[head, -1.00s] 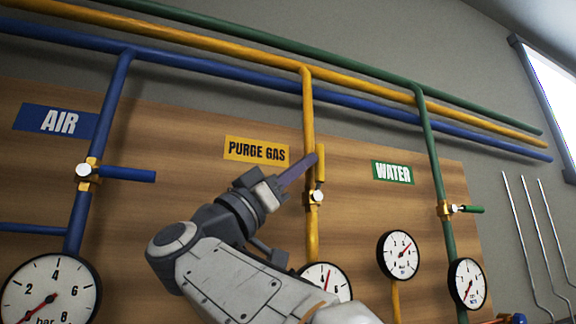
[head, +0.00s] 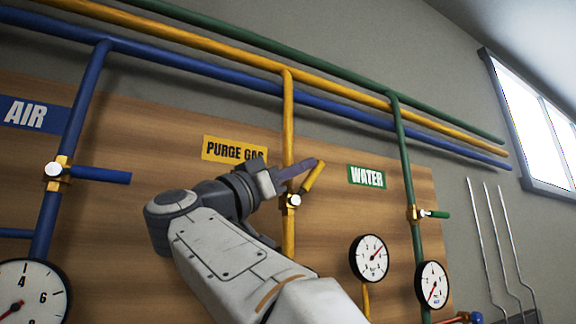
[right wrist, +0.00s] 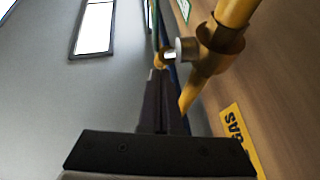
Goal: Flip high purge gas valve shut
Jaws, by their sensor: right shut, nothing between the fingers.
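The purge gas valve (head: 292,201) sits on the yellow vertical pipe, right of and below the yellow PURGE GAS label (head: 234,149). Its yellow handle (head: 315,176) leans up and to the right, neither upright along the pipe nor level. My right gripper (head: 313,164) is shut and empty. Its dark fingers cross in front of the pipe and reach the upper part of the handle from the left. In the right wrist view the shut fingers (right wrist: 157,78) lie close beside the yellow handle (right wrist: 188,92); contact is hard to tell. My left gripper is not in view.
To the left, the blue air valve handle (head: 101,174) lies level. To the right, the green water valve handle (head: 435,214) lies level. Gauges (head: 369,258) sit lower on the wooden panel. Blue, yellow and green pipes run across above.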

